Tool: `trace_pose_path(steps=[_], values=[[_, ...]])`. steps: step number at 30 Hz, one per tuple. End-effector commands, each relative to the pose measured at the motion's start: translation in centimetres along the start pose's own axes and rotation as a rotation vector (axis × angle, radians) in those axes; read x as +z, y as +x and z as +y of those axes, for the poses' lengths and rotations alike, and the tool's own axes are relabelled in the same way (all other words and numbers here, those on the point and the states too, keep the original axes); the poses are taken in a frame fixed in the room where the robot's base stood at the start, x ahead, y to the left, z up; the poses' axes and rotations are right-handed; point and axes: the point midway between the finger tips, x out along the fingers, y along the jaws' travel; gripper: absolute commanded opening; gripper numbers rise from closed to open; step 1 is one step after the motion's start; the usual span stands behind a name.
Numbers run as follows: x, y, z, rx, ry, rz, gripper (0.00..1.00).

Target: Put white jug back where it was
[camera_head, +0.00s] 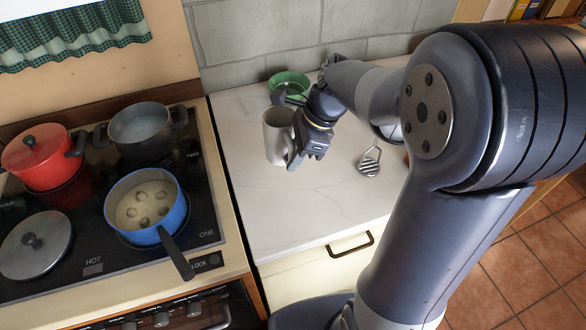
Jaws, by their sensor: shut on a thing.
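The white jug (277,140) is upright at the left side of the white countertop (330,208), near the edge beside the stove. My gripper (296,152) is shut on the jug at its right side, and its fingers hide part of that side. I cannot tell whether the jug's base touches the counter or hangs just above it.
A green bowl (289,82) stands behind the jug, partly hidden by my arm. A potato masher (369,163) lies to the right. The stove at left holds a blue saucepan (178,221), a red pot (38,150) and a grey pot (140,121). The front counter is clear.

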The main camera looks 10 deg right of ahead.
Motion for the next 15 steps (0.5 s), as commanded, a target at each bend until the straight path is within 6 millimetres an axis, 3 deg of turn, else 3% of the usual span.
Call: trace_pose_path(steps=[15], values=[[-1.9, 4.5, -0.1, -0.003, -0.001, 0.000, 0.00]])
